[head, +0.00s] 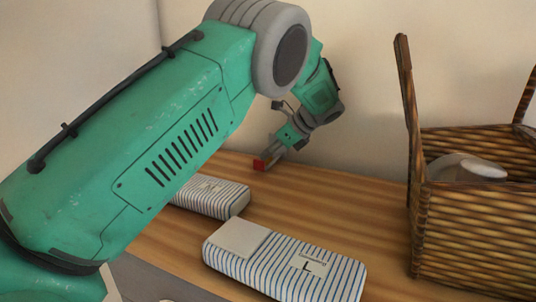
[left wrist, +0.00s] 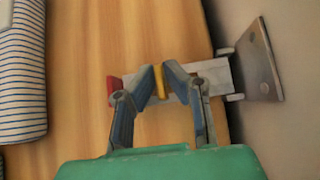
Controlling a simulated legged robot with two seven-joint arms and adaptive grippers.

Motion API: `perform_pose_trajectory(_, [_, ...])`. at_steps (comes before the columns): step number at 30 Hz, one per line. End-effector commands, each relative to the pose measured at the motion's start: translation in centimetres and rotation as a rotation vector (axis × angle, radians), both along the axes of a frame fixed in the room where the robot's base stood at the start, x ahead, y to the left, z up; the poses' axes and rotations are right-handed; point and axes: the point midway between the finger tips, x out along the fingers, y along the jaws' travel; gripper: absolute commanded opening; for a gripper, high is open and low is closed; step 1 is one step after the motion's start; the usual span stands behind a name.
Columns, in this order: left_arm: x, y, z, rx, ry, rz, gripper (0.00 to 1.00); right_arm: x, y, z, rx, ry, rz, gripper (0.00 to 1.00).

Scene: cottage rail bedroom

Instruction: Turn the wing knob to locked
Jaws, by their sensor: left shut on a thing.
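The wing knob (left wrist: 160,84) is a narrow yellow piece in the left wrist view, standing between my fingertips. It sits on a pale grey fixture (left wrist: 216,72) that runs to a grey metal plate (left wrist: 257,62) at the wall. A red end piece (left wrist: 114,88) shows at the fixture's left end, and also in the head view (head: 259,165). My left gripper (left wrist: 160,80) is shut on the wing knob, with a blue-grey finger on each side. In the head view, my left gripper (head: 275,151) is small and partly hides the fixture. My right gripper is not in view.
Two striped boxes, one marked L (head: 290,262) and one behind it (head: 212,196), lie on the wooden surface (head: 330,195). A wicker basket (head: 475,235) with a pale object inside stands at the right. My left arm covers the head view's left side.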

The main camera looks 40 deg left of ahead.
Motion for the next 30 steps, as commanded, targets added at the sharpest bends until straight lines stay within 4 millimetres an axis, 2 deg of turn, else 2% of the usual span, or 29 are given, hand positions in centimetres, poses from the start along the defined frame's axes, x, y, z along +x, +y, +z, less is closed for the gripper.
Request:
perform_pose_trajectory(1, [-0.04, -0.16, -0.48, -0.007, 0.003, 0.005, 0.00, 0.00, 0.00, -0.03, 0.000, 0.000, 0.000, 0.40])
perform_pose_trajectory(13, [-0.08, -0.15, -0.49, -0.008, 0.003, 0.011, 0.00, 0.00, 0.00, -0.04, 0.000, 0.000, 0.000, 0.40])
perform_pose_trajectory(15, [-0.08, -0.15, -0.47, -0.007, 0.003, 0.011, 0.28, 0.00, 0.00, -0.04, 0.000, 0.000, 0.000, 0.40])
perform_pose_trajectory(30, [-0.09, -0.22, 0.18, -0.001, -0.002, 0.008, 0.28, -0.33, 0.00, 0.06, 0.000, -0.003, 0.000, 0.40])
